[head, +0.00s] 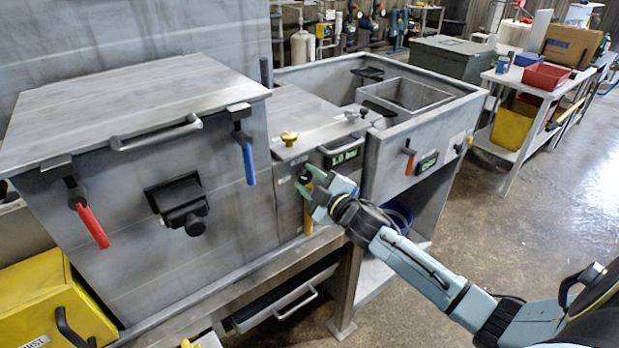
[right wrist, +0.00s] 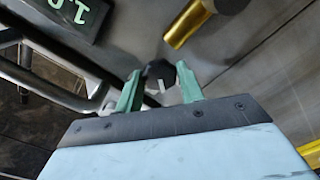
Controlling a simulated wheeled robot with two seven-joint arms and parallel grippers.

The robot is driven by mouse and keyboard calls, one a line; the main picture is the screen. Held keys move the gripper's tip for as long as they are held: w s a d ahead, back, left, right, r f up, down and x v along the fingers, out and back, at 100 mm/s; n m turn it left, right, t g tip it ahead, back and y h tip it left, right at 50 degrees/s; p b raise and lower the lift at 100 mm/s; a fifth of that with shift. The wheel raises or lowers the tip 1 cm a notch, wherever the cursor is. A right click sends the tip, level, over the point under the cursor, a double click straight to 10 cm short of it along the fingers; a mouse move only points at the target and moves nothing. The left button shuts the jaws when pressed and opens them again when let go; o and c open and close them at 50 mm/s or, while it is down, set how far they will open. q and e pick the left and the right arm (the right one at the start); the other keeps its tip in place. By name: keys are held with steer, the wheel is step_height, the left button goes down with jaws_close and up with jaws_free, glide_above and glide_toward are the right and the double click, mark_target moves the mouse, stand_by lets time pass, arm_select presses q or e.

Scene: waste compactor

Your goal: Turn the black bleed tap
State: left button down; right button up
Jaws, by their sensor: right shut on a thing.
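The black bleed tap (right wrist: 160,73) is a small dark round knob with a pale mark, on the grey front panel. In the right wrist view it sits between the two green fingertips of my right gripper (right wrist: 159,88), which is shut on it. In the head view my right gripper (head: 312,190) reaches in from the right to the panel below the green display, and its fingers mostly hide the tap. My left gripper does not show.
A green-lit display (head: 344,154) is close above the gripper, and a yellow handle (head: 308,215) hangs just beside it. A brass knob (head: 289,138) stands on the lid. Blue (head: 248,162) and red (head: 92,225) levers are further left. An open grey basin (head: 405,95) is behind.

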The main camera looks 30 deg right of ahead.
steer(key=n, duration=0.6)
steer(key=shift+p, duration=0.3)
stand_by(0.4)
steer(key=o, duration=1)
steer(key=s, duration=0.9)
steer(key=s+d, duration=0.1)
steer(key=s, duration=0.3)
steer(key=shift+s+b, duration=0.15)
steer(key=shift+b, duration=0.15)
